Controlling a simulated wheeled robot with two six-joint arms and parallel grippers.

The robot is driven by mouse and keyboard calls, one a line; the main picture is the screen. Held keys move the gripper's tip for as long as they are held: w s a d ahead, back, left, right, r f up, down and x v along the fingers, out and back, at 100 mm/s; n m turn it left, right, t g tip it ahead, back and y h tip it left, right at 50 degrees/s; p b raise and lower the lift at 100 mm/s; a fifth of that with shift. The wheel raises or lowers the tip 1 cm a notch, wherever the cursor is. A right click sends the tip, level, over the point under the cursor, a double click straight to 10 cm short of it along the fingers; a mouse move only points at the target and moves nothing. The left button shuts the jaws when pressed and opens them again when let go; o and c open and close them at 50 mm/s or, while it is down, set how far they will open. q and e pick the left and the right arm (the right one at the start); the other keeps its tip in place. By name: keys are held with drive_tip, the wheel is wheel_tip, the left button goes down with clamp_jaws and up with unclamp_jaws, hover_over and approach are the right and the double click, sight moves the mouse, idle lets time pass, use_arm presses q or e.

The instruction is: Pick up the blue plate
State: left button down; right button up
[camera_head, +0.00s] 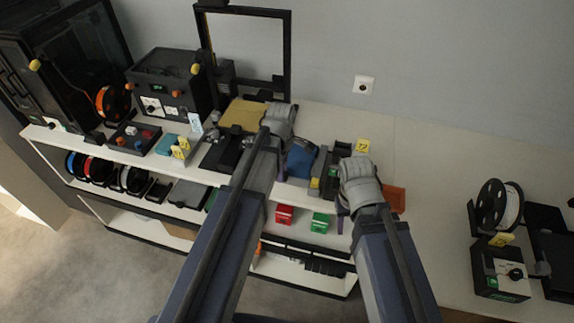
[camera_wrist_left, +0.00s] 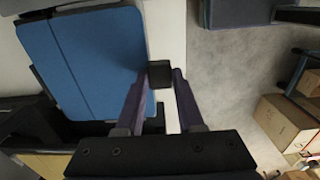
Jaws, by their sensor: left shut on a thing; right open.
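The blue plate (camera_head: 300,160) is at the middle of the shelf unit's top in the head view, partly hidden by my left arm. In the left wrist view the blue plate (camera_wrist_left: 85,60) fills the upper left. My left gripper (camera_wrist_left: 164,75) is shut on a small dark block at the plate's right edge. The block looks like the plate's grip, but the join is hard to see. My left gripper (camera_head: 281,168) is mostly hidden in the head view. My right gripper (camera_head: 341,215) is open over the front edge, right of the plate.
A yellow-tan plate (camera_head: 242,115) lies behind my left arm, near a black frame (camera_head: 289,60). A dark device (camera_head: 334,170) stands right of the blue plate. Red (camera_head: 284,214) and green (camera_head: 320,222) boxes sit on the shelf below.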

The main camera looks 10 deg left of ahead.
use_arm(q)
drive_tip(key=shift+r, duration=0.1)
use_arm(e)
drive_tip(key=shift+r, duration=0.1)
use_arm(q)
wheel_tip(320, 180, up, 10)
drive_tip(key=p, duration=1)
use_arm(e)
wheel_tip(320, 180, up, 10)
use_arm(q)
drive_tip(key=shift+s+a, duration=0.1)
use_arm(e)
drive_tip(key=shift+s, duration=0.1)
